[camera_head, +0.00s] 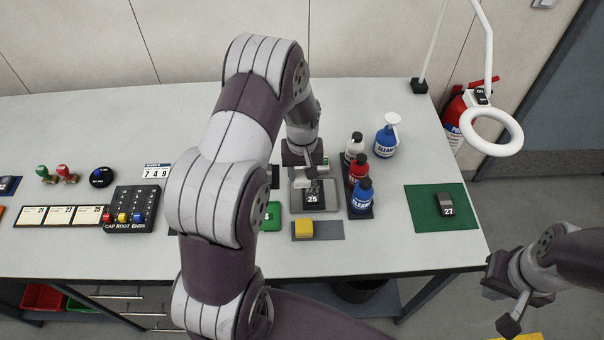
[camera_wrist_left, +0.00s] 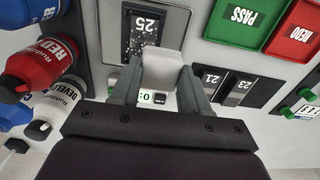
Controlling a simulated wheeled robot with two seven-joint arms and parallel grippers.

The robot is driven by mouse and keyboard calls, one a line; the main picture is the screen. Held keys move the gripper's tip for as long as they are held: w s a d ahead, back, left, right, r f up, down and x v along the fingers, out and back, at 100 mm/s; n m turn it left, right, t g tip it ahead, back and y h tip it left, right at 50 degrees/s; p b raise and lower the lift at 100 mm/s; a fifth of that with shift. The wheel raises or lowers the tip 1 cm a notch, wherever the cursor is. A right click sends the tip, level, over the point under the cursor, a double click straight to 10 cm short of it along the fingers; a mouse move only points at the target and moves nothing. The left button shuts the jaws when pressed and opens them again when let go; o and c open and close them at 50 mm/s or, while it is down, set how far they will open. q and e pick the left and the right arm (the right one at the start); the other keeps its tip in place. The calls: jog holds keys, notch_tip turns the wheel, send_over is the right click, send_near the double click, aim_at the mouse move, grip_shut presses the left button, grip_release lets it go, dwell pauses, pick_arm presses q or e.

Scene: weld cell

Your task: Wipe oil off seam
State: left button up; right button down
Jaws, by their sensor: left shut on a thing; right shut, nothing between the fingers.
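My left gripper (camera_head: 308,168) is shut on a small white block (camera_wrist_left: 164,63), seen clearly between its fingers in the left wrist view. A seam cannot be made out. My right gripper (camera_head: 510,318) is shut and empty, off the table's right end.
Red, white and blue bottles (camera_head: 358,172) stand close right of the tray. A yellow block (camera_head: 303,227) lies on a grey mat in front. A green mat (camera_head: 424,212) holds piece 27 (camera_head: 446,204). Green PASS (camera_wrist_left: 246,16) and red REDO trays lie nearby. A ring lamp (camera_head: 492,132) overhangs the right.

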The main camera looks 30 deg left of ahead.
aim_at(303, 175)
pick_arm(q)
jog(key=shift+w+d+r+p, duration=0.1)
jog(key=shift+r+p, duration=0.2)
jog(key=shift+r, duration=0.25)
jog(key=shift+w+d+r+p, duration=0.1)
jog(key=shift+r+p, duration=0.15)
jog(key=shift+r, duration=0.25)
notch_tip(303, 175, up, 2)
jog(key=shift+s+a+r+p, duration=0.1)
jog(key=shift+s+a+p, duration=0.05)
jog(key=shift+p, duration=0.75)
jog(key=shift+r, duration=0.3)
jog(key=shift+r+p, duration=0.1)
jog(key=shift+p, duration=0.2)
